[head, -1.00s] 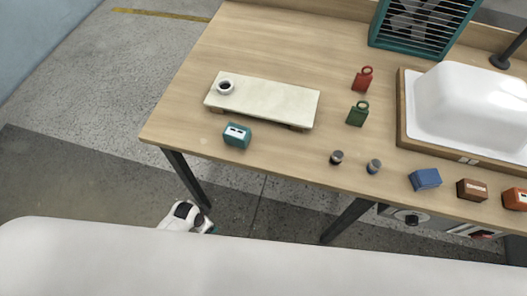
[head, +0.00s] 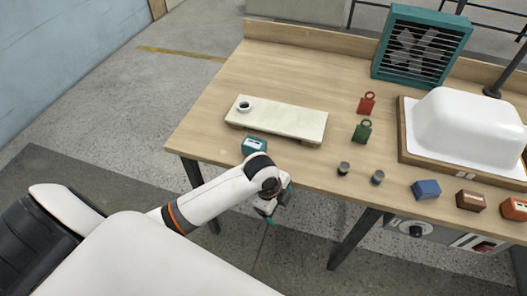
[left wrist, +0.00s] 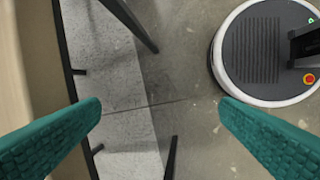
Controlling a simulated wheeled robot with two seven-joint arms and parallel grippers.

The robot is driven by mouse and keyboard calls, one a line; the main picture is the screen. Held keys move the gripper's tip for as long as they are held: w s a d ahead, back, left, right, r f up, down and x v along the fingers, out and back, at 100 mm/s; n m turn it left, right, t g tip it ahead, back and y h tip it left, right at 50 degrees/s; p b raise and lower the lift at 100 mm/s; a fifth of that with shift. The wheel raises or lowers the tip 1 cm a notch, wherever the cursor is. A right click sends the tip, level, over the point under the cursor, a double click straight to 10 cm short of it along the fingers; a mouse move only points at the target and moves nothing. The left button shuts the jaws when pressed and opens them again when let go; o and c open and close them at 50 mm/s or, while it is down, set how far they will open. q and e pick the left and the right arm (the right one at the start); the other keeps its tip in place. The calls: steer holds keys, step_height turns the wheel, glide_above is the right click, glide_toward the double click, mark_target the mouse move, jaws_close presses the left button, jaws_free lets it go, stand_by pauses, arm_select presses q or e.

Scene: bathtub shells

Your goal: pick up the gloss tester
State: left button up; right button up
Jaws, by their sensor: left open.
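A small teal box with a white display on its slanted face, which looks like the gloss tester (head: 254,144), sits near the front left edge of the wooden table. My left arm partly covers its lower side in the head view. My left gripper (head: 273,215) hangs in front of the table edge, to the right of the box and apart from it, pointing down. In the left wrist view its teal fingers (left wrist: 160,130) are wide apart with only floor between them. My right gripper is not in view.
A pale board (head: 278,121) with a small dark-centred cup (head: 244,107) lies behind the teal box. Two dark-topped jars (head: 343,168) (head: 377,178), a green tag (head: 362,132) and a blue box (head: 426,190) stand to the right. A white tub shell (head: 465,125) is farther right.

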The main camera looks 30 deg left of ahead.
mark_target(254, 142)
arm_select(q)
steer(key=w+a+r+m, duration=0.2)
steer(key=r+m, duration=0.1)
steer(key=m, duration=0.1)
steer(key=w+a+r+m+g+y, duration=0.1)
steer(key=w+a+r+m, duration=0.1)
steer(key=r+m, duration=0.2)
steer(key=w+a+r+m, duration=0.3)
steer(key=r, duration=0.1)
steer(key=shift+m+y, duration=0.3)
steer(key=shift+m, duration=0.1)
steer(key=w+a+r+m, duration=0.1)
steer(key=a+r, duration=0.1)
steer(key=w+a+r+m, duration=0.1)
steer(key=a+r+m, duration=0.1)
steer(key=a, duration=0.1)
steer(key=w+a+r+m+g, duration=0.1)
steer(key=a, duration=0.1)
steer(key=shift+w+a+r, duration=0.2)
steer(key=shift+w+r, duration=0.1)
steer(key=shift+r, duration=0.1)
step_height(254, 142, down, 6)
steer(key=shift+p, duration=0.45)
steer(key=shift+a+f+p, duration=0.1)
steer(key=shift+f+p, duration=0.45)
steer(key=shift+f, duration=2.15)
steer(key=shift+w, duration=0.1)
steer(key=c, duration=1.2)
steer(key=shift+r, duration=0.1)
